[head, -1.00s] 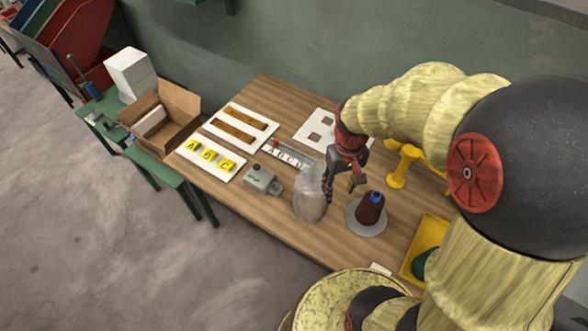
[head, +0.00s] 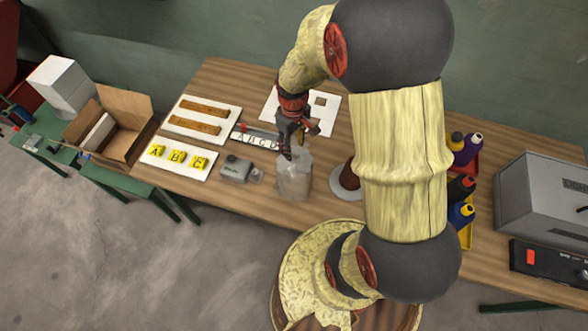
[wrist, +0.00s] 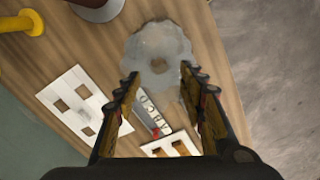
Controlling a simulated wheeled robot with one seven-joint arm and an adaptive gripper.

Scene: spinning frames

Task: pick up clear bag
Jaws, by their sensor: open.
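The clear bag (head: 295,178) stands on the wooden table (head: 222,78), see-through and greyish. My gripper (head: 290,155) is just above and behind it in the head view, pointing down, with its tips overlapping the bag's upper left edge there. In the wrist view the bag (wrist: 160,55) shows from above as a pale, see-through shape with a brownish middle. My open gripper (wrist: 158,78) has one finger on each side of the bag's near part. I cannot tell whether the fingers touch it.
A grey box (head: 236,169) is left of the bag, and a lettered strip (head: 255,138) lies behind it. A dark cone on a pale disc (head: 346,195) is close on the right, partly hidden by my arm.

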